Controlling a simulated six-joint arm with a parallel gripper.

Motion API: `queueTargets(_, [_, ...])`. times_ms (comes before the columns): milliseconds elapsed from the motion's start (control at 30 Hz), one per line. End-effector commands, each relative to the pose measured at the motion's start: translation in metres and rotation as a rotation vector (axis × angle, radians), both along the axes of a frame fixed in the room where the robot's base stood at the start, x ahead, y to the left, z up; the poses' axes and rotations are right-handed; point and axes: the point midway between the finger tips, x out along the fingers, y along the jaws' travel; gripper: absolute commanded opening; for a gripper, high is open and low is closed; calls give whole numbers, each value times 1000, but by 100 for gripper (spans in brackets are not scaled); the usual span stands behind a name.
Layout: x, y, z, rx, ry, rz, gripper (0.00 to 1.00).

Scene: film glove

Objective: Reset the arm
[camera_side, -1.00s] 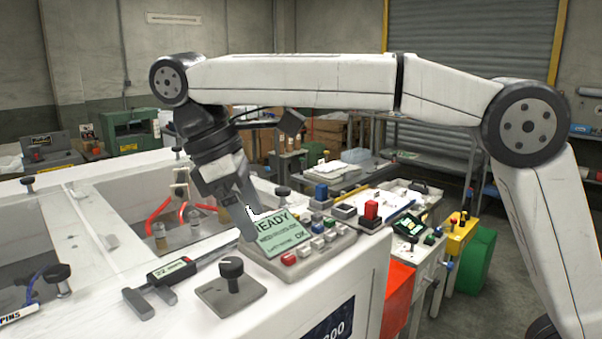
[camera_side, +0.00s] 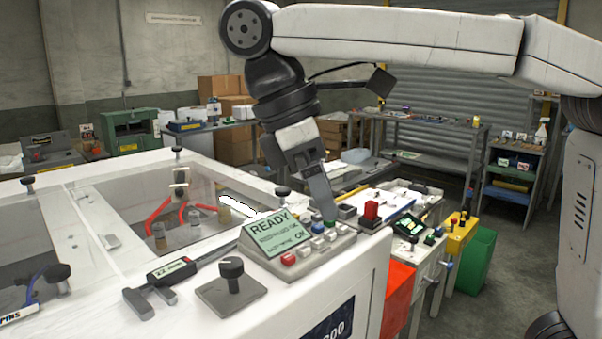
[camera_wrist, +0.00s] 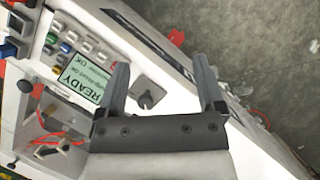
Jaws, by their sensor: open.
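My gripper (camera_side: 322,192) hangs pointing down over the back right of the control panel (camera_side: 318,258) in the side view. In the wrist view my gripper (camera_wrist: 160,85) shows two grey fingers spread apart with nothing between them. The panel has a green screen (camera_side: 273,234) reading READY, and several coloured buttons beside it. The screen also shows in the wrist view (camera_wrist: 82,80).
A black knob on a plate (camera_side: 231,285) and a digital caliper (camera_side: 172,270) are on the white machine top in front. Open bays with red tubing (camera_side: 183,213) lie left. A red-topped button block (camera_side: 371,211) stands close right. The green bin (camera_side: 477,262) is on the floor.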

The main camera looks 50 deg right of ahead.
Motion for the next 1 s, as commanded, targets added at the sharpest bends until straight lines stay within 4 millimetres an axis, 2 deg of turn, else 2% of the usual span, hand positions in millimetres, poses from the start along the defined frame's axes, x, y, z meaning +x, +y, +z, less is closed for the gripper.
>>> queueTargets(400, [-2, -1, 0, 0, 0, -1, 88])
queueTargets(567, [1, -5, -8, -10, -6, -18, 88])
queueTargets(767, [12, -24, -42, -47, -38, -76, 88])
queueTargets(1000, [22, -66, -111, -118, -99, -172, 88])
